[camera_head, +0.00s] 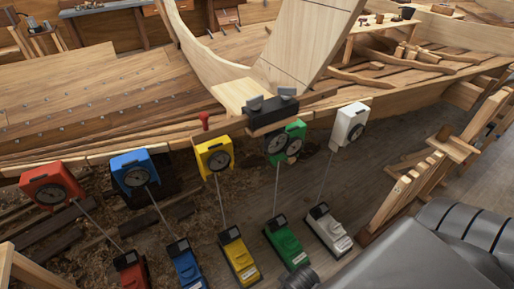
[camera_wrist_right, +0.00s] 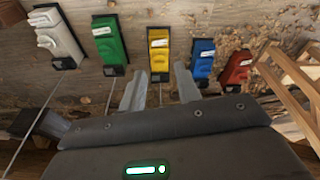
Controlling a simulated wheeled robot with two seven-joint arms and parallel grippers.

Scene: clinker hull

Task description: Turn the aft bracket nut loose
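A black bracket-like block (camera_head: 272,110) sits on the boat's edge at the foot of a broad upright plank. Two grey knob-like pieces stand on it, a left one (camera_head: 254,103) and a right one (camera_head: 287,92). I cannot tell which piece is the aft nut. My left gripper is not in view.
Red (camera_head: 52,188), blue (camera_head: 135,170), yellow (camera_head: 214,155), green (camera_head: 284,143) and white (camera_head: 350,124) dial boxes line the hull edge. Cables run down to matching floor units, including a yellow one (camera_head: 239,258). A wooden frame (camera_head: 425,185) stands right.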

